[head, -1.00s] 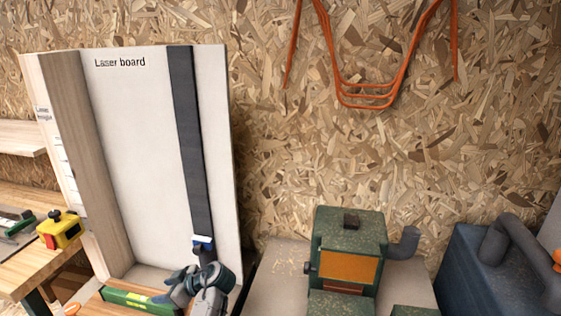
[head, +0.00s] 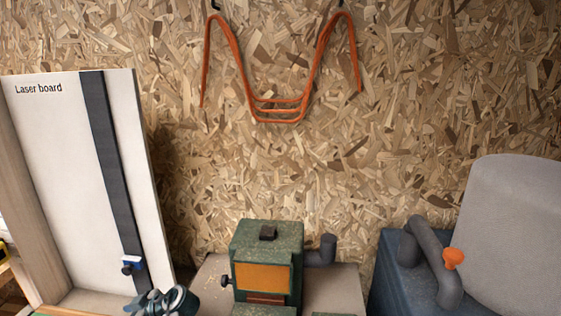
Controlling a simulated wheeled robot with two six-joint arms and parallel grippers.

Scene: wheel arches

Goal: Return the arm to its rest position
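A grey-teal jointed part, which looks like the wrist end of my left arm (head: 165,301), shows at the bottom edge, left of centre. It is in front of the lower right corner of the white laser board (head: 60,180). Only its upper part is in view, and its fingertips cannot be made out, so I cannot tell whether the gripper is open or shut or holds anything. My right gripper is not in view.
A green machine with an orange panel (head: 263,277) stands at bottom centre. A blue case (head: 398,275) with a grey hose stands right. Orange tubing (head: 280,108) hangs on the chipboard wall.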

